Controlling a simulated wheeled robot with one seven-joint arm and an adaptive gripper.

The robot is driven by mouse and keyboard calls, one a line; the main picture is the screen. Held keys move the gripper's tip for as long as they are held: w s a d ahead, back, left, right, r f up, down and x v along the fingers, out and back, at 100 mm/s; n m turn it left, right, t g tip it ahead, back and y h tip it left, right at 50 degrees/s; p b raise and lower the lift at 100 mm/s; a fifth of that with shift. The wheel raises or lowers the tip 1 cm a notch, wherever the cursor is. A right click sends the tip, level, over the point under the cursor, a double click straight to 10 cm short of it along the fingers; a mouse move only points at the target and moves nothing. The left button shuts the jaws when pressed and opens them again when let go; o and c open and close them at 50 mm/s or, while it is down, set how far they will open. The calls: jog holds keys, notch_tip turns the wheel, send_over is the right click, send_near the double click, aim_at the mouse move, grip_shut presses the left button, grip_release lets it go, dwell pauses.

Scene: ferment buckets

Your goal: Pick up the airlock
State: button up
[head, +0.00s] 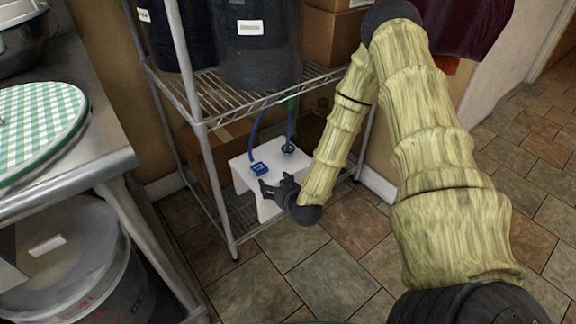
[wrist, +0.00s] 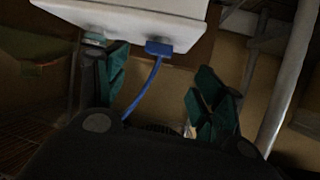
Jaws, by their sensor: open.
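A white stand (head: 243,178) sits on the lower part of the wire rack. A small blue block (head: 259,168) with a pale mark is on its top, near the front edge, and a thin blue tube rises from it. A dark ring-like piece (head: 288,148) with a blue line lies farther back. I cannot tell for sure which piece is the airlock. My gripper (head: 272,184) is open and empty beside the stand's front edge, close to the blue block. In the wrist view the blue block (wrist: 158,48) and its tube show between the open fingers, against the white stand (wrist: 130,18).
The wire shelf (head: 245,97) above the stand carries dark buckets (head: 258,45) and a cardboard box (head: 330,38). A rack post (head: 200,130) stands left of my gripper. A metal table (head: 95,165) is at the left. Tiled floor (head: 320,270) in front is clear.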

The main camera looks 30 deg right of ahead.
aim_at(289, 153)
jog(key=w+d+f+t+h+b, duration=0.1)
jog(key=w+d+b, duration=0.2)
jog(key=d+b, duration=0.1)
jog(key=w+d+f+m+t+h+b, duration=0.1)
jog(key=w+d+f+h+b, duration=0.1)
jog(key=w+d+b, duration=0.2)
jog(key=w+d+f+t+h+b, duration=0.1)
jog(key=w+d+t+b, duration=0.1)
jog(key=d+b, duration=0.3)
jog(key=shift+w+d+f+m+b, duration=0.1)
jog(key=shift+w+d+m+b, duration=0.1)
jog(key=shift+w+b, duration=0.4)
jog(key=shift+w+d+f+m+b, duration=0.1)
jog(key=shift+w+d+m+b, duration=0.1)
jog(key=shift+b, duration=0.65)
jog(key=shift+r+b+x, duration=0.2)
jog(key=shift+b+x, duration=0.75)
jog(key=shift+x, duration=0.45)
jog(key=shift+r+b+x, duration=0.2)
jog(key=shift+b+x, duration=0.75)
jog(key=shift+x, duration=0.45)
jog(key=c, duration=1.1)
